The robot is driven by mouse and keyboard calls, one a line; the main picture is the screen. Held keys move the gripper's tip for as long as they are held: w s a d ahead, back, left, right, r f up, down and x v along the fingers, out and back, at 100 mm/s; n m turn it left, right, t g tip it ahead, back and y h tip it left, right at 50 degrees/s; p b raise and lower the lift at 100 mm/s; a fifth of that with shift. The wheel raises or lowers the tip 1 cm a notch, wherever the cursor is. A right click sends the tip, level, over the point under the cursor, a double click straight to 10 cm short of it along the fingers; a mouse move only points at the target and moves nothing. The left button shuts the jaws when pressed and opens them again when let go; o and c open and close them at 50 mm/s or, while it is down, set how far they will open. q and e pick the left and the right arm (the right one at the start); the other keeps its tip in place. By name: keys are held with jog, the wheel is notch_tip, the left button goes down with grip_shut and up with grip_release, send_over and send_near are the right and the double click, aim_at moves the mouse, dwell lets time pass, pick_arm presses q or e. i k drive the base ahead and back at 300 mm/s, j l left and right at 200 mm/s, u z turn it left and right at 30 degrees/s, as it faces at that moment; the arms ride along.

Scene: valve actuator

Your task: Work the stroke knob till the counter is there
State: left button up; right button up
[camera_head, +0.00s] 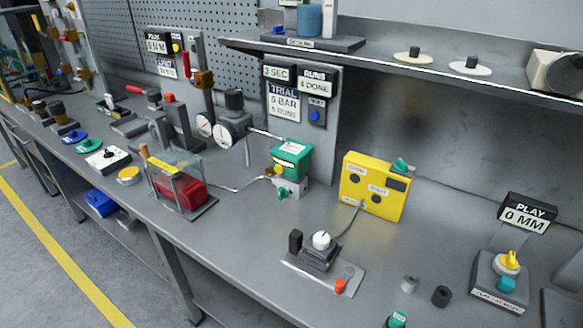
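The panel at the back centre carries a counter plate (315,80) reading "RUNS 4 DONE". Beside it a plate (279,73) reads "3 SEC", and a plate (285,101) below reads "TRIAL 5 BAR 5 RUNS". I cannot tell which knob is the stroke knob. A white knob (321,240) tops a black unit on a grey plate at front centre. A yellow box (374,186) with a teal knob (401,164) stands behind it. A green-topped actuator (290,160) stands left of the box, with a teal knob (283,194) low on its front. Neither gripper shows.
A gauge regulator (232,128) and a clear-covered red cylinder (180,188) stand left. At right, a "PLAY 0 MM" sign (526,215) stands behind a yellow-knobbed block (503,277). Small rings (441,296) lie nearby. A shelf (400,68) overhangs the back.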

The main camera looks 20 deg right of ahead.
aim_at(282, 192)
jog(key=i+j+z, duration=0.1)
jog(key=z, duration=1.2)
jog(key=j+z, duration=0.45)
jog(key=j, duration=0.15)
jog(key=j+z, duration=0.4)
jog(key=j, duration=0.2)
jog(key=j+z, duration=0.45)
jog(key=j, duration=0.15)
jog(key=k, duration=0.05)
